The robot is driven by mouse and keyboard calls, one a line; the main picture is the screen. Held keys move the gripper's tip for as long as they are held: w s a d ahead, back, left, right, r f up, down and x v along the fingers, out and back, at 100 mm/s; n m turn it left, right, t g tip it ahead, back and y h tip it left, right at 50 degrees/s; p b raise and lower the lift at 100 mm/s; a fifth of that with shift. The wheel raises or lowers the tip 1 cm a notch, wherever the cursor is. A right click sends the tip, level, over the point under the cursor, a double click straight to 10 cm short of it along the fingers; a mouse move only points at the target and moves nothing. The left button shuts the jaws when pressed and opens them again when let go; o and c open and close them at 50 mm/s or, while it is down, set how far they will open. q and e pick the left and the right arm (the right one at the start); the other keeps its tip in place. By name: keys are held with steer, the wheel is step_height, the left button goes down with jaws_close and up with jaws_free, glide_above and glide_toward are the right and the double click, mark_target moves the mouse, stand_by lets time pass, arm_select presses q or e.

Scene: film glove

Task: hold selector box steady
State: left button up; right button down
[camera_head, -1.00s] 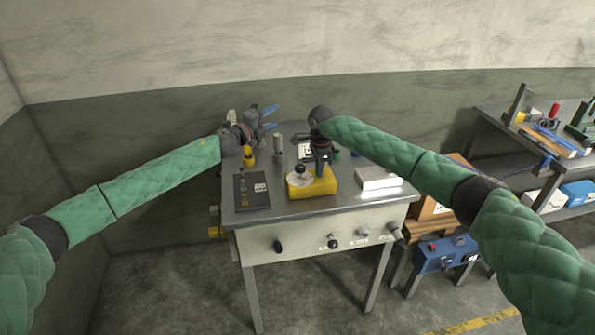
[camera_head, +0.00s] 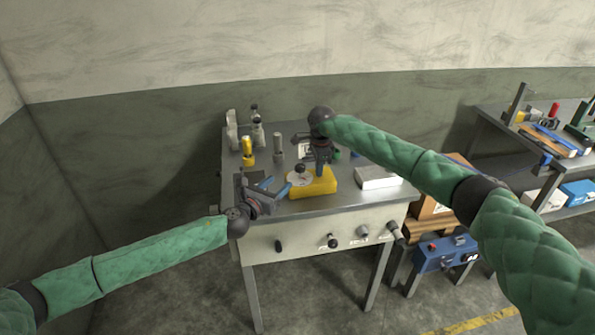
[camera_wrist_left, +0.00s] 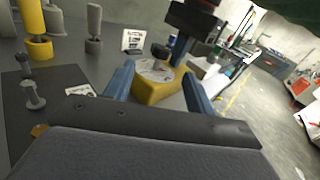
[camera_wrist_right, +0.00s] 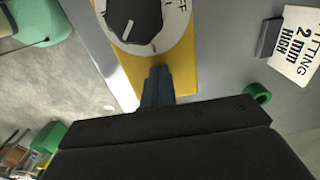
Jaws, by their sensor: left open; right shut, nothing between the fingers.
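The selector box is a yellow block (camera_head: 322,186) near the table's front edge, with a white dial plate and black knob (camera_head: 300,172) on top. My left gripper (camera_head: 275,187) is open and empty, just left of the box. In the left wrist view the box (camera_wrist_left: 148,94) shows ahead, between the two blue fingers. My right gripper (camera_head: 320,171) is shut and empty over the box's right part. In the right wrist view its closed fingertips (camera_wrist_right: 158,78) overlap the yellow face (camera_wrist_right: 182,66) beside the dial (camera_wrist_right: 146,22). I cannot tell whether they touch it.
A white box (camera_head: 377,178) lies to the right on the steel table (camera_head: 350,201). A yellow cylinder (camera_head: 248,150) and a grey cylinder (camera_head: 278,148) stand behind left. A dark panel (camera_wrist_left: 60,110) lies beside my left gripper. A printed card (camera_wrist_right: 297,45) stands behind the box.

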mark_target(296, 169)
arm_select(q)
steer(key=shift+s+d+f+m, duration=0.1)
steer(key=shift+s+f+m, duration=0.3)
steer(key=shift+s, duration=0.2)
steer(key=shift+d, duration=0.1)
steer(key=x, duration=1.1)
steer(key=shift+w+d, duration=0.15)
steer(key=shift+w, duration=0.2)
steer(key=c, duration=1)
steer(key=shift+o, duration=0.2)
steer(key=shift+w+r+m+g+h, duration=0.1)
steer(key=shift+m+g+h, duration=1.05)
steer(key=shift+h, duration=0.15)
steer(key=shift+w+m+g+h, duration=0.1)
steer(key=shift+m+g+h, duration=1.05)
steer(key=shift+h, duration=0.15)
